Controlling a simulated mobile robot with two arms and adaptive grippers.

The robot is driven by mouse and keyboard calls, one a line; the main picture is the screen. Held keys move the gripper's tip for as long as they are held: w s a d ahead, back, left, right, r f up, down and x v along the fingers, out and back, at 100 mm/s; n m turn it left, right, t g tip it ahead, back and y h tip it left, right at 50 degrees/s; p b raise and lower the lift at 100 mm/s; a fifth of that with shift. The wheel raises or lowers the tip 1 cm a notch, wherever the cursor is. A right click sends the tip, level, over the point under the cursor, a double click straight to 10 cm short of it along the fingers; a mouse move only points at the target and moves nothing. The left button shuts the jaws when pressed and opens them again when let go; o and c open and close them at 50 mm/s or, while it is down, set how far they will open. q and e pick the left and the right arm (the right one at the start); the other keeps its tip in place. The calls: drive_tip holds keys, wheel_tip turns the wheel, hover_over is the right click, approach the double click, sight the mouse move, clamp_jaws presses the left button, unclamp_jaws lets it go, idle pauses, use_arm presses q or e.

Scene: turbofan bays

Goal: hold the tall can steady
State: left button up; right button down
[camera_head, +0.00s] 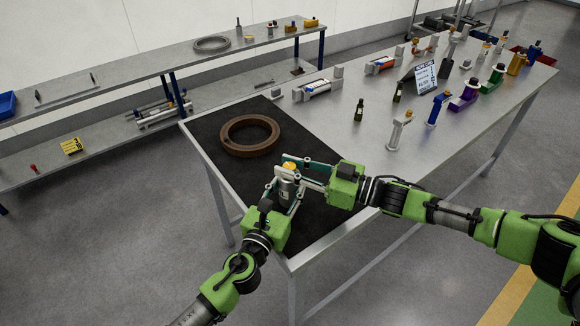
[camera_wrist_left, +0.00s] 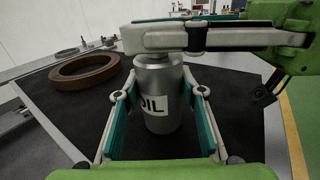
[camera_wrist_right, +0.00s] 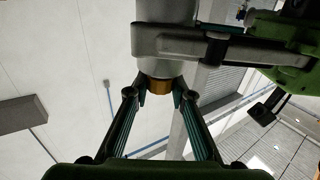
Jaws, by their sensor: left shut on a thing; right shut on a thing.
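The tall can (camera_head: 285,190) is grey with a yellow-orange cap (camera_head: 291,167) and stands upright over the dark mat (camera_head: 316,225). In the left wrist view the can (camera_wrist_left: 158,103) shows part of an "OIL" label. My left gripper (camera_head: 284,186) is shut on the can's body, one finger on each side. My right gripper (camera_head: 285,168) comes in from the right and is shut on the cap, its fingers across the can's top. The cap (camera_wrist_right: 158,86) sits between the right fingertips in the right wrist view. The can's base is mostly hidden in the head view.
A brown ring (camera_head: 250,136) lies on the mat behind the can. Several tools and fittings stand along the metal table (camera_head: 340,120) to the right. A shelf (camera_head: 130,68) stands behind on the left. The mat's left part is clear.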

drive_tip(key=shift+a+f, duration=0.1)
drive_tip(key=shift+s+m+t+h, duration=0.15)
drive_tip(key=shift+m+t+h, duration=0.25)
drive_tip(key=shift+m+t, duration=0.35)
drive_tip(key=shift+a+m+t+h, duration=0.15)
drive_tip(key=shift+m+t+h, duration=0.35)
drive_tip(key=shift+t, duration=0.3)
drive_tip(key=shift+a+m+t+h, duration=0.15)
drive_tip(key=shift+m+t+h, duration=0.3)
drive_tip(key=shift+t, duration=0.3)
drive_tip(key=shift+m+h, duration=0.25)
drive_tip(key=shift+m, duration=0.05)
drive_tip(key=shift+d+r+t, duration=0.2)
drive_tip(key=shift+t, duration=0.1)
drive_tip(key=c, duration=1.7)
unclamp_jaws()
drive_tip(key=shift+d, duration=0.1)
drive_tip(key=shift+f, duration=0.1)
